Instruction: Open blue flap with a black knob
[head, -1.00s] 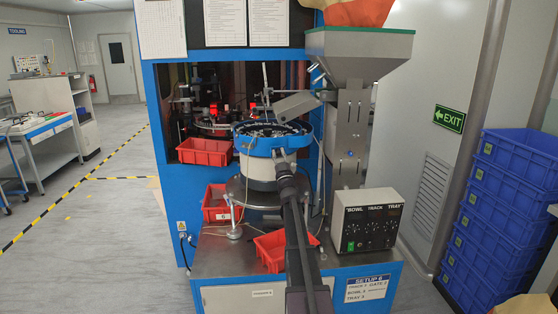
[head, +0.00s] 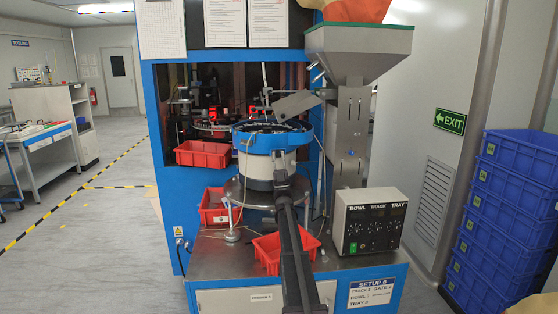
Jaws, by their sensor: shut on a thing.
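The blue bowl feeder (head: 247,139) stands on a round metal stand in the middle of the head view, with a blue rim and a pale lower body. My arm reaches up to its front from the bottom of the picture. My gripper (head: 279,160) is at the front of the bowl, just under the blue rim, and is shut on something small. The black knob cannot be made out; my gripper covers that spot. The flap's outline cannot be told apart from the blue rim.
Red trays stand at the left (head: 203,154), below the bowl (head: 214,207) and on the front bench (head: 268,252). A control box (head: 369,222) is right of my arm, under a metal hopper (head: 358,52). Blue crates (head: 510,205) stack at the right. The left floor is clear.

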